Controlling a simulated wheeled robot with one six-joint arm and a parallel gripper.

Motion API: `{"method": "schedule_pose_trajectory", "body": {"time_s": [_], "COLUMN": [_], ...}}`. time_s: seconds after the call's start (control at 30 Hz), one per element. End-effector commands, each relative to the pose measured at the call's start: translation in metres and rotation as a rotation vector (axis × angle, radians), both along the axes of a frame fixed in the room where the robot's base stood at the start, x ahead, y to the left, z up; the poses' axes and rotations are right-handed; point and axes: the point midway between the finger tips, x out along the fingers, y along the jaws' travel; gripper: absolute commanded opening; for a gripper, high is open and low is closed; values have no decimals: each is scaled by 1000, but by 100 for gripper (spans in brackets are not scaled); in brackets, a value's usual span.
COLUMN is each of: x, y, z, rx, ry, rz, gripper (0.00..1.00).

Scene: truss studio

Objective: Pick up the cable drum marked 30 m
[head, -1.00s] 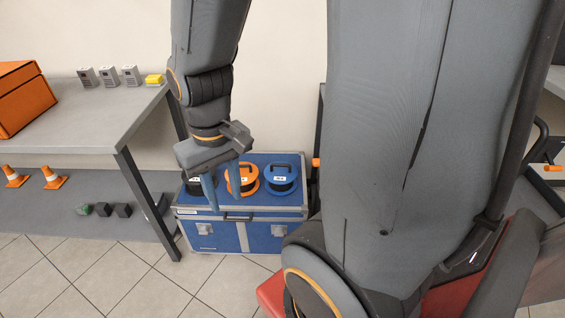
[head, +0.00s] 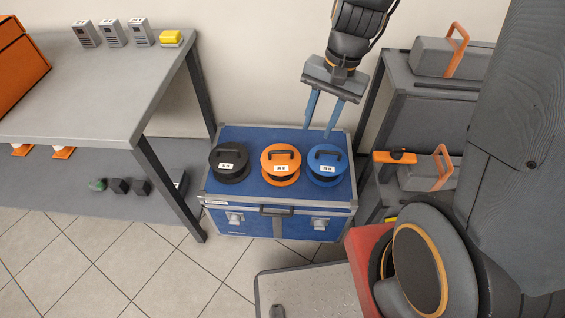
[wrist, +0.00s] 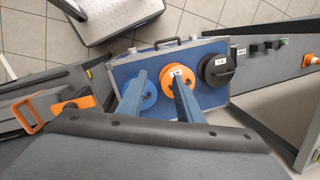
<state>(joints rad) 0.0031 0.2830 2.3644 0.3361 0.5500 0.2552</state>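Three cable drums with handles and white labels stand in a row on a blue case (head: 240,139). The black drum (head: 229,164) is at the left, the orange drum (head: 280,167) in the middle, the blue drum (head: 326,168) at the right. The labels are too small to read surely, so I cannot tell which says 30 m. My gripper (head: 318,132) is open and empty, above the back of the case near the blue drum. In the wrist view, its fingers partly cover the blue drum (wrist: 150,97) and orange drum (wrist: 175,72); the black drum (wrist: 216,69) is clear.
A grey shelf unit (head: 400,110) with toolboxes stands close to the right of the case. Tiled floor (head: 120,265) is free in front.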

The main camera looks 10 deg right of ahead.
Motion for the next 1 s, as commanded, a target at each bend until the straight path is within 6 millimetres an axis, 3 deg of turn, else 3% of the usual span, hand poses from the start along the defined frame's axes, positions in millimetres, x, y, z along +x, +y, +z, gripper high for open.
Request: {"method": "schedule_pose_trajectory", "body": {"time_s": [0.03,0.2,0.4,0.63,1.0], "x": [16,68,114,137,141], "y": [4,21,35,42,53], "z": [-19,-75,-138,-176,-208], "rx": [25,102,165,195,198], "ry": [27,105,194,247,254], "rz": [-105,-479,-848,-1057,-1081], "gripper": [33,33,33,33,33]}}
